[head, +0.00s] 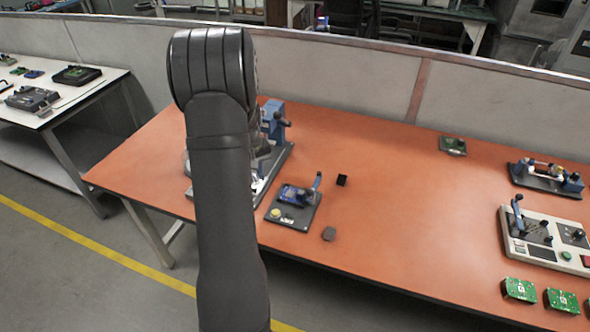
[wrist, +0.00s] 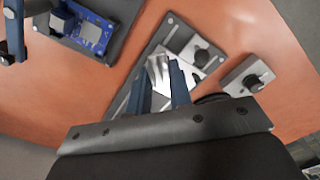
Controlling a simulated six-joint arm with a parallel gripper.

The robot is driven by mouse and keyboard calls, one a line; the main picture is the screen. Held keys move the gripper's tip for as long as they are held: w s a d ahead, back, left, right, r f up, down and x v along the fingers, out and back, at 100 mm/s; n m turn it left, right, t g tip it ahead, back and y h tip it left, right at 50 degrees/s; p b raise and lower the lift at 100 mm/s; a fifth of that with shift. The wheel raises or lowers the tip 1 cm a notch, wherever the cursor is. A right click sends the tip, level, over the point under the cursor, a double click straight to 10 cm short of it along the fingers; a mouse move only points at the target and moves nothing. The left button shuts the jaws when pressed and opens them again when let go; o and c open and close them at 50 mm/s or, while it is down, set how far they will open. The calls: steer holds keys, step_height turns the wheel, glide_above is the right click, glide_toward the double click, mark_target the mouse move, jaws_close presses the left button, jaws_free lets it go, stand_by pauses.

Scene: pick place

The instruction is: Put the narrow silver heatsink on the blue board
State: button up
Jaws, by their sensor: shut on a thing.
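In the wrist view my gripper (wrist: 159,66) has its two blue fingers closed on the narrow silver heatsink (wrist: 158,75), whose bright fins show between them. Below the heatsink is a grey metal fixture plate (wrist: 187,36); I cannot tell whether they touch. The blue board (wrist: 90,32) sits on a dark base at the upper left of the wrist view, apart from my gripper. My arm hides the gripper and heatsink there.
A black block (head: 342,180) and a grey block (head: 329,233) lie on the orange table (head: 400,220) near the board fixture. A blue-topped press (head: 275,122) stands behind my arm. Green boards (head: 519,290) and a control panel (head: 545,240) are at the right. The table's middle is clear.

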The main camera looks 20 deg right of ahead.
steer(key=w+a+f, duration=0.1)
steer(key=a+f, duration=0.1)
steer(key=a, duration=1.5)
steer(key=s+d+r+n, duration=0.2)
steer(key=s+d+n, duration=0.15)
steer(key=d, duration=1.05)
steer(key=s+d+r+n, duration=0.2)
steer(key=d+n, duration=0.3)
steer(key=d, duration=0.8)
steer(key=shift+w+f, duration=0.15)
steer(key=shift+f, duration=2.9)
steer(key=shift+f, duration=0.8)
steer(key=o, duration=0.9)
steer(key=c, duration=0.3)
steer(key=shift+c, duration=0.2)
